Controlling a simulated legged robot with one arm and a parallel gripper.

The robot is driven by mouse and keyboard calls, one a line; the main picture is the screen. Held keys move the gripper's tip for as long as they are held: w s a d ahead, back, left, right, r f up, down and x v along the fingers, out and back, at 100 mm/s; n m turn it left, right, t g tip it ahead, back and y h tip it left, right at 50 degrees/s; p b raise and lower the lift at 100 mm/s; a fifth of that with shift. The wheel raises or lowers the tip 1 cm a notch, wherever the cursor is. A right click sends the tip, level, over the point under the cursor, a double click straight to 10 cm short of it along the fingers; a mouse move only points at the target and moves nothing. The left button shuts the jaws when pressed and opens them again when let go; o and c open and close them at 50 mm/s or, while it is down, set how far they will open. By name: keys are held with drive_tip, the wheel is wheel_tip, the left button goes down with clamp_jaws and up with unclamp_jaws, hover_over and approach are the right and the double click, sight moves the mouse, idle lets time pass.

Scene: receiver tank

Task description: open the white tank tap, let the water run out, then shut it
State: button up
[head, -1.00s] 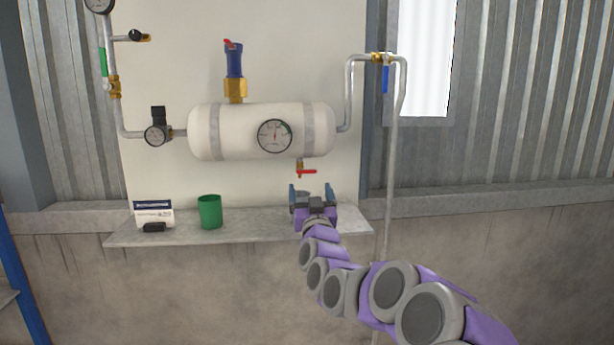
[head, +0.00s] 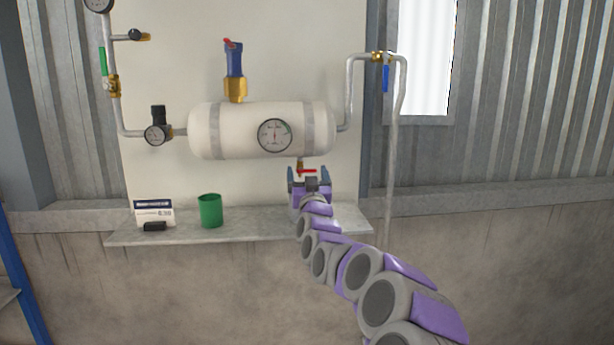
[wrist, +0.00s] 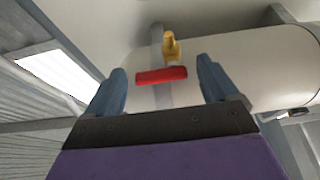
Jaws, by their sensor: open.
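The white tank (head: 240,142) hangs on the back panel, with grey bands and a round gauge (head: 275,135) on its front. Under it is a small brass tap (head: 300,164) with a red handle (head: 308,171). In the wrist view the red handle (wrist: 161,75) lies crosswise below the brass body (wrist: 171,46). My gripper (head: 309,177) is just below the tap in the head view. In the wrist view my gripper (wrist: 165,85) is open, its two blue fingers on either side of the red handle, with a gap on both sides.
A grey shelf (head: 250,225) runs below the tank. On it stand a green cup (head: 210,211) and a white card (head: 153,211) with a small black object (head: 155,226). A pipe with a blue-handled valve (head: 385,78) is at the right.

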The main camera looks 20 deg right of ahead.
drive_tip(key=c, duration=1.1)
drive_tip(key=shift+o, duration=0.2)
drive_tip(key=shift+m, duration=0.4)
drive_tip(key=shift+w+a+f+m+g+h+p, duration=0.15)
drive_tip(key=shift+m+g+h+p, duration=0.65)
drive_tip(key=shift+m, duration=1.75)
drive_tip(key=shift+a+f+m+g+h+p, duration=0.3)
drive_tip(key=shift+m+g+h+p, duration=0.5)
drive_tip(key=shift+m, duration=1.7)
drive_tip(key=shift+w+a+f+m+g+h+p, duration=0.15)
drive_tip(key=shift+m+g+h+p, duration=0.3)
drive_tip(key=shift+m+g+h, duration=1.4)
drive_tip(key=shift+s+f+m+t+y, duration=0.1)
drive_tip(key=shift+m+t+y, duration=0.55)
drive_tip(key=shift+m+t, duration=0.25)
